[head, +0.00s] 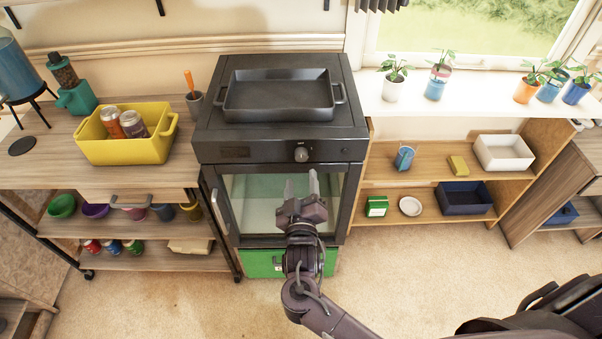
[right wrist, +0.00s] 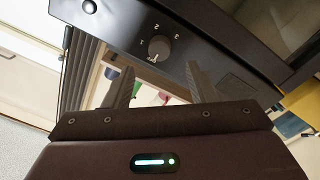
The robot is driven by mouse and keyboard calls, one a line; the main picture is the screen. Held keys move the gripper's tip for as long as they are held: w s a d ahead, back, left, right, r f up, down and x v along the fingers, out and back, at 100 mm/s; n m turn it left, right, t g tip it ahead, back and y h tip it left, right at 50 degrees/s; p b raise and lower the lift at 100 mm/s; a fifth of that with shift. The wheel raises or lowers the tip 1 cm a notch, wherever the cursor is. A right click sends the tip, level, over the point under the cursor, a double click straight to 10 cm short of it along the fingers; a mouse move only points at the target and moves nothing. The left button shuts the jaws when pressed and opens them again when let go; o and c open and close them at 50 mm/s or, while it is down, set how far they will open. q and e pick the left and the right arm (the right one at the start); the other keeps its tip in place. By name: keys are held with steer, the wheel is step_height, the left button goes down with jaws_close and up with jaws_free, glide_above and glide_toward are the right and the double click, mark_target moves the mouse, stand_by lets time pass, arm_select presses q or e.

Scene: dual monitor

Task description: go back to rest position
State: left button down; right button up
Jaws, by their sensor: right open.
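My right gripper (head: 302,185) is open and empty in front of the oven door in the head view. Its arm comes in from the bottom right. In the right wrist view its two fingers (right wrist: 160,85) stand apart with nothing between them, below the oven's control panel. My left gripper is not in view.
A black roasting pan (head: 278,93) sits on the oven top. Wooden shelves (head: 440,221) with a navy tray (head: 465,198) stand at the right. The carpet (head: 400,275) in front is open.

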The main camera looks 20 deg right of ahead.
steer(key=shift+s+a, duration=0.1)
steer(key=shift+s, duration=0.15)
stand_by(0.3)
steer(key=s+d+f+g+y, duration=0.1)
steer(key=s+f+g, duration=0.25)
steer(key=f, duration=0.65)
steer(key=s+d+f+n+g+y, duration=0.15)
steer(key=s+f, duration=0.25)
steer(key=f, duration=0.7)
steer(key=s+d+f+g+y, duration=0.1)
steer(key=s+f+g, duration=0.25)
steer(key=f, duration=0.65)
steer(key=s+d+f+m+g, duration=0.1)
steer(key=s+f, duration=0.4)
steer(key=s, duration=0.5)
steer(key=s+d+f+g+y, duration=0.1)
steer(key=s+f+g, duration=0.3)
steer(key=s, duration=0.7)
steer(key=s+d+f+m+g+y, duration=0.1)
steer(key=s+d+f+g, duration=0.1)
steer(key=s+f, duration=0.6)
steer(key=s+g, duration=0.1)
steer(key=s, duration=0.1)
steer(key=shift+s+d+f+m, duration=0.2)
steer(key=shift+s+d+m, duration=0.05)
steer(key=shift+s+m, duration=0.1)
